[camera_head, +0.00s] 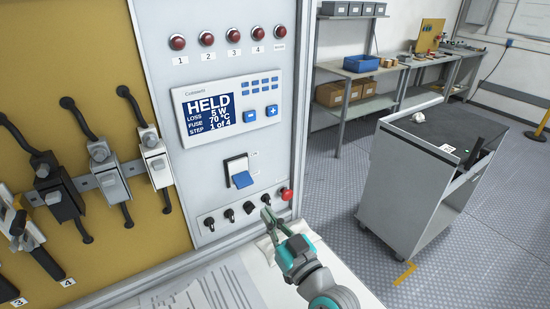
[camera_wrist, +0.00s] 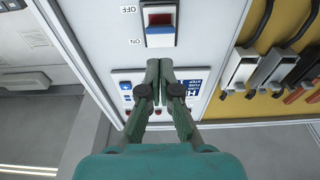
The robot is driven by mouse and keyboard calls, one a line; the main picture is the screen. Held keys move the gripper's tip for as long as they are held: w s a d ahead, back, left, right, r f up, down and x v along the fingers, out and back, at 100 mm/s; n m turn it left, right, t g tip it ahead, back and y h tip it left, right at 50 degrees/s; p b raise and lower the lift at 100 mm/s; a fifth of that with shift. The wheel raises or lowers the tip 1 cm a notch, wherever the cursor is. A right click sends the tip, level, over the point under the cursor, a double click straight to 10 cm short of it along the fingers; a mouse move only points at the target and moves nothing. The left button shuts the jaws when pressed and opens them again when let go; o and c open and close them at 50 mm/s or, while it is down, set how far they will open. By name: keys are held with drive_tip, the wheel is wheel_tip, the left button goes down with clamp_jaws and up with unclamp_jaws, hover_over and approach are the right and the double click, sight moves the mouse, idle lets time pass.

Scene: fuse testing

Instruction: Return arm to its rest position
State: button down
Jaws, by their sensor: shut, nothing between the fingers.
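My gripper (camera_head: 268,216) is in front of the lower part of the white control panel (camera_head: 165,87), near the row of black knobs and the red button (camera_head: 287,194). In the wrist view my gripper (camera_wrist: 160,65) is shut, its two fingers together with nothing between them. My teal and grey arm reaches in from the lower right in the head view. The rocker switch (camera_wrist: 160,25) with ON and OFF marks shows just beyond the fingertips in the wrist view; its blue part also shows in the head view (camera_head: 243,180).
The display (camera_head: 212,109) reads HELD, 5 W, 70 °C, step 1 of 4. Fuse holders (camera_head: 107,170) line the yellow board at left. Papers (camera_head: 205,293) lie on the ledge below. A grey cart (camera_head: 397,190) stands right, with open floor around it; a workbench (camera_head: 385,67) is behind.

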drive_tip(key=s+d+f+m+h, duration=0.1)
drive_tip(key=s+d+f+h, duration=0.1)
drive_tip(key=s+d+f, duration=0.3)
drive_tip(key=s+d+f+m+h, duration=0.2)
drive_tip(key=s+d+f+h, duration=0.1)
drive_tip(key=s+f, duration=0.3)
drive_tip(key=s+d+f+m+h, duration=0.2)
drive_tip(key=s+d+f, duration=0.4)
drive_tip(key=s, duration=0.1)
drive_tip(key=shift+s+d+f+h, duration=0.3)
drive_tip(key=shift+s+f, duration=0.05)
drive_tip(key=s+d+m+g+h, duration=0.1)
drive_tip(key=s+d, duration=0.2)
drive_tip(key=s, duration=0.9)
drive_tip(key=s+d+r+h, duration=0.1)
drive_tip(key=s+d+h, duration=0.1)
drive_tip(key=s, duration=1.1)
drive_tip(key=shift+d+m+g+h, duration=0.3)
drive_tip(key=shift+d+m+g, duration=0.1)
drive_tip(key=shift+d, duration=0.35)
